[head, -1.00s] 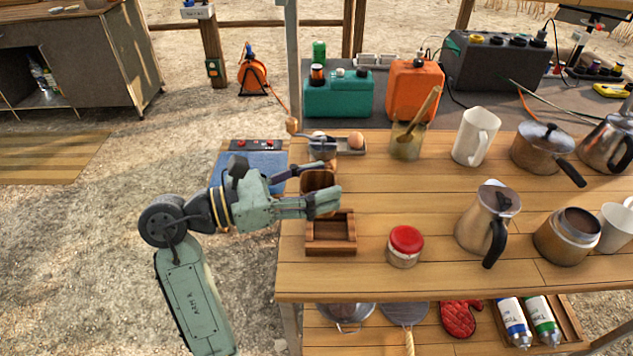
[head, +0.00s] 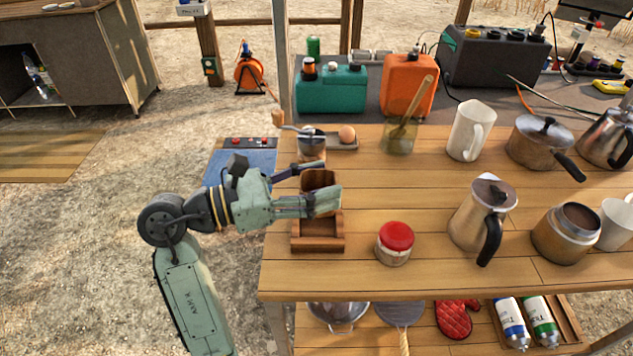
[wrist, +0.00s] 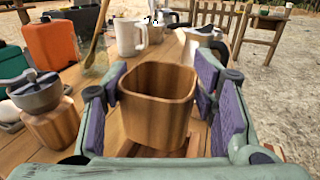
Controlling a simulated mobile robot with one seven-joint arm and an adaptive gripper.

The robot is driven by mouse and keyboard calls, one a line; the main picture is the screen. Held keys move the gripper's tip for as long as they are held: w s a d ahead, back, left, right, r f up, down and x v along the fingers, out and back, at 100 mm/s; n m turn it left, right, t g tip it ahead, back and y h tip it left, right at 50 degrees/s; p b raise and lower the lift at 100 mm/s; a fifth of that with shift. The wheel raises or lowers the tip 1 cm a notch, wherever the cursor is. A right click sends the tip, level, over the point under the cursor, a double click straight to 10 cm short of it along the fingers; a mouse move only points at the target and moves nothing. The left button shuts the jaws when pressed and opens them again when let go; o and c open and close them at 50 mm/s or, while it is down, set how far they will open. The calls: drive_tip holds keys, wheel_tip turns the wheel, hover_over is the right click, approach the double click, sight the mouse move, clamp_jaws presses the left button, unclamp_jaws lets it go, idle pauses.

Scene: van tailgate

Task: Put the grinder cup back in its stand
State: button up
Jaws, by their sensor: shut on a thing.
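The grinder cup (head: 318,180), a wooden square-rimmed cup, is upright in my gripper (head: 328,186), which is shut on its sides. In the wrist view the empty cup (wrist: 157,95) stands between the two purple finger pads. The stand (head: 318,245), a square wooden frame with a recess, sits near the table's left edge. In the head view the cup and fingers cover the stand's far part. In the wrist view a bit of the stand (wrist: 185,148) shows behind and below the cup. The cup appears above the stand's far side; the exact gap cannot be told.
The crank grinder (head: 312,145) stands just beyond the cup, close to the upper finger, beside a tray with an egg (head: 347,134). A red-lidded jar (head: 395,243) is right of the stand. A moka pot (head: 482,215) and mugs stand farther right. Table between is clear.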

drive_tip(key=shift+f+b, duration=3.05)
drive_tip(key=shift+b, duration=0.7)
drive_tip(key=shift+f, duration=0.6)
drive_tip(key=o, duration=1.2)
drive_tip(key=shift+o, duration=0.2)
drive_tip(key=shift+a, duration=0.1)
drive_tip(key=v, duration=1.1)
drive_tip(key=shift+s+a, duration=0.15)
drive_tip(key=shift+a, duration=0.2)
